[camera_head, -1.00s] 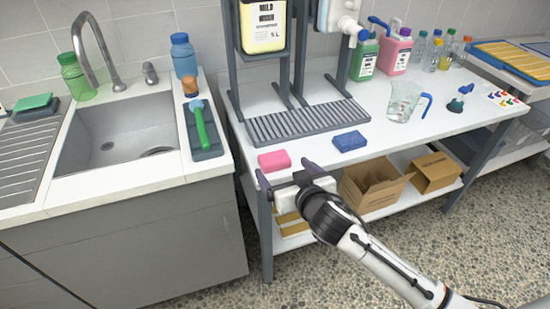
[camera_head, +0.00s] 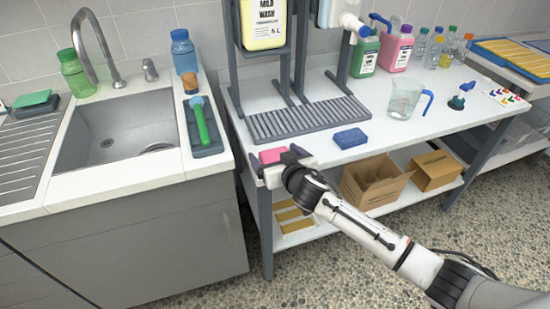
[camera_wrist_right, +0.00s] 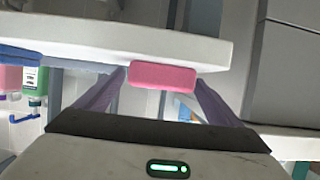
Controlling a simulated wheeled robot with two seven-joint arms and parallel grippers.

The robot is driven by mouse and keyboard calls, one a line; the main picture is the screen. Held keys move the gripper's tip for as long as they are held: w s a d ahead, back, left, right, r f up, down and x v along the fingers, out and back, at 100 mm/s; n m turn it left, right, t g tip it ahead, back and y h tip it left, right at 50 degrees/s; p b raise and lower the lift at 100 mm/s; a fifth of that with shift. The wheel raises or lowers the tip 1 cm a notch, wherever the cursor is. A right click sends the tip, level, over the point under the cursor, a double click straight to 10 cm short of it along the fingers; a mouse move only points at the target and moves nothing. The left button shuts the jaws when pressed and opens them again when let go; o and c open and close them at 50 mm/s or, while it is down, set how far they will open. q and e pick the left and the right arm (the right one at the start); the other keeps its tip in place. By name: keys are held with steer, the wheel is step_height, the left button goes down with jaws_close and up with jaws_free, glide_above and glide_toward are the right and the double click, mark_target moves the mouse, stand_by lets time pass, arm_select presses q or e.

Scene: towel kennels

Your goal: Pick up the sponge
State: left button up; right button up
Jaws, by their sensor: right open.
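A pink sponge (camera_head: 273,155) lies at the front left edge of the white bench top. A blue sponge (camera_head: 350,138) lies on the bench further right. A green sponge (camera_head: 32,99) rests on a dark holder at the far left of the sink. My right gripper (camera_head: 273,160) is open at the bench's front edge, with the pink sponge between or just ahead of its fingers. In the right wrist view the pink sponge (camera_wrist_right: 163,75) shows between the two purple finger tips, with small gaps on both sides. My left gripper is not in view.
A grey slatted drip tray (camera_head: 305,118) lies behind the pink sponge under the dispenser stand. A clear jug (camera_head: 405,98) stands on the right of the bench. Cardboard boxes (camera_head: 374,183) sit on the shelf below. The sink (camera_head: 120,135) is to the left.

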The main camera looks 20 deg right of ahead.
steer(key=c, duration=1.1)
